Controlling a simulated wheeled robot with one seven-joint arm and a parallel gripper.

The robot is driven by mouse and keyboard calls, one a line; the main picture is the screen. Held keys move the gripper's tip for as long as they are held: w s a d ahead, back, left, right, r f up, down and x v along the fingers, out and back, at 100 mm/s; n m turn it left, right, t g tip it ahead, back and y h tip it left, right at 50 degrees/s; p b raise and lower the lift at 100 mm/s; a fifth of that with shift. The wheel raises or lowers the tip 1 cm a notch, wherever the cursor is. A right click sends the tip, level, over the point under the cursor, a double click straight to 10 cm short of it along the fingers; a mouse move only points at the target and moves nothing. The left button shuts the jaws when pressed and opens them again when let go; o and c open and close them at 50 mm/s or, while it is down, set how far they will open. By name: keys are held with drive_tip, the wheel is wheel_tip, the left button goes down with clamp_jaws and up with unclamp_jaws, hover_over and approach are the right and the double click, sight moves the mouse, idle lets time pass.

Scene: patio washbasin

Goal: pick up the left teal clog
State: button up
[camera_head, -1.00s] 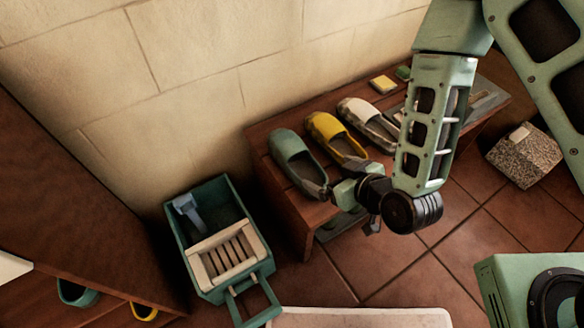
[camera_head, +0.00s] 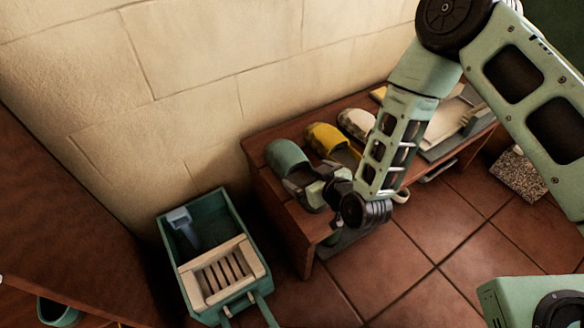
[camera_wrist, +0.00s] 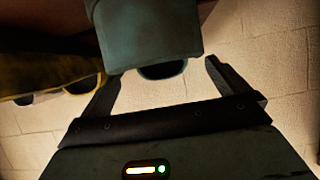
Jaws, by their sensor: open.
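A teal clog (camera_head: 287,154) sits at the left end of the wooden bench. My gripper (camera_head: 302,190) is at the near end of this clog and hides part of it. In the wrist view the teal clog (camera_wrist: 150,32) reaches between the two spread fingers of my gripper (camera_wrist: 158,80). The fingers are open, one to each side of it; whether either touches it I cannot tell. Part of another teal item (camera_head: 58,314) shows at the lower left, in the dark wooden furniture.
A yellow clog (camera_head: 326,137) stands just right of the teal one, with a pale checked shoe (camera_head: 356,123) beyond. The wooden bench (camera_head: 262,195) stands by the wall. A green crate (camera_head: 172,250) with a slatted insert is on the floor to its left. Tiled floor in front is open.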

sight(298, 168)
drive_tip(key=shift+b+x, duration=0.75)
drive_tip(key=shift+x, duration=1.9)
drive_tip(key=shift+a+r, duration=0.1)
drive_tip(key=shift+r, duration=0.05)
drive_tip(key=c, duration=1.1)
